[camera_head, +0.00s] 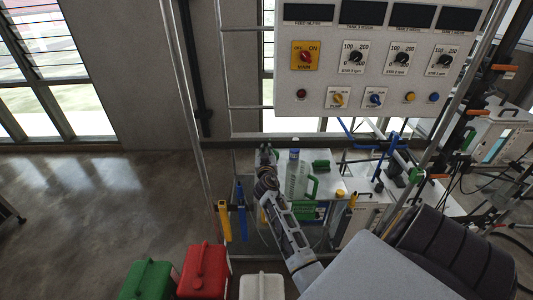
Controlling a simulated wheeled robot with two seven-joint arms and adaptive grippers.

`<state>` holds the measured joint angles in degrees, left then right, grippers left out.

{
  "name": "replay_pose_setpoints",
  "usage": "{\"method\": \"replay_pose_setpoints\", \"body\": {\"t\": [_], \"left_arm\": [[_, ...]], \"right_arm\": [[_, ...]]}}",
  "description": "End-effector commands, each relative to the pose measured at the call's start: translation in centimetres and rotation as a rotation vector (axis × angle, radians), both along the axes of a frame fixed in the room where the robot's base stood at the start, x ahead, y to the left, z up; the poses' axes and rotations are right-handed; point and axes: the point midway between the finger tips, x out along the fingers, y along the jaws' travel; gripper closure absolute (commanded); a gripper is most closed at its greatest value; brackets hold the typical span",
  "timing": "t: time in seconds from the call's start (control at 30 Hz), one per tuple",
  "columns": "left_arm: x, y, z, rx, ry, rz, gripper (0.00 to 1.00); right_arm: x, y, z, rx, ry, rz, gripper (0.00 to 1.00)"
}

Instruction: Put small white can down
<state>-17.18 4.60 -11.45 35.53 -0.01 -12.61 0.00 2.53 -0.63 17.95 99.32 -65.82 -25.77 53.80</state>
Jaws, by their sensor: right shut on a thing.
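My right gripper (267,152) reaches forward from the lower right, at the white bench below the control panel. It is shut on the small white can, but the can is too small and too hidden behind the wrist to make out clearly. A pale bottle (296,178) with a blue cap stands just right of the gripper. My left gripper is not in view.
A white bench top (330,183) lies under the panel (365,60). Yellow and blue tools (224,220) hang at its left. The floor at left is clear.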

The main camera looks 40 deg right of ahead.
Motion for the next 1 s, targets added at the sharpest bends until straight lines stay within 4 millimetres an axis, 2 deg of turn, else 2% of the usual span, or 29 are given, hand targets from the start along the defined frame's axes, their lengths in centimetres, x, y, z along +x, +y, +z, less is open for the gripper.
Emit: {"method": "replay_pose_setpoints", "body": {"t": [0.2, 0.63, 0.67, 0.8, 1.0], "left_arm": [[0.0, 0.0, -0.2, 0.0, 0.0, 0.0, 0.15], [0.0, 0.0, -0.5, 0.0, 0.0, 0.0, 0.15], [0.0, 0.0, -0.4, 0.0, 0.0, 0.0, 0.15], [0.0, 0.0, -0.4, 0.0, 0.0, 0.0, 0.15], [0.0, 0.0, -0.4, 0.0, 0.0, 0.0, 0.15]], "right_arm": [[0.1, 0.0, -0.7, -0.003, -0.005, 0.002, 1.0], [0.0, 0.0, -1.0, -0.002, -0.006, 0.002, 1.0], [0.0, 0.0, -1.3, 0.001, -0.001, 0.001, 0.85], [0.0, 0.0, -1.2, 0.0, 0.0, 0.001, 0.67], [0.0, 0.0, -1.2, 0.0, 0.0, 0.001, 0.66]]}}
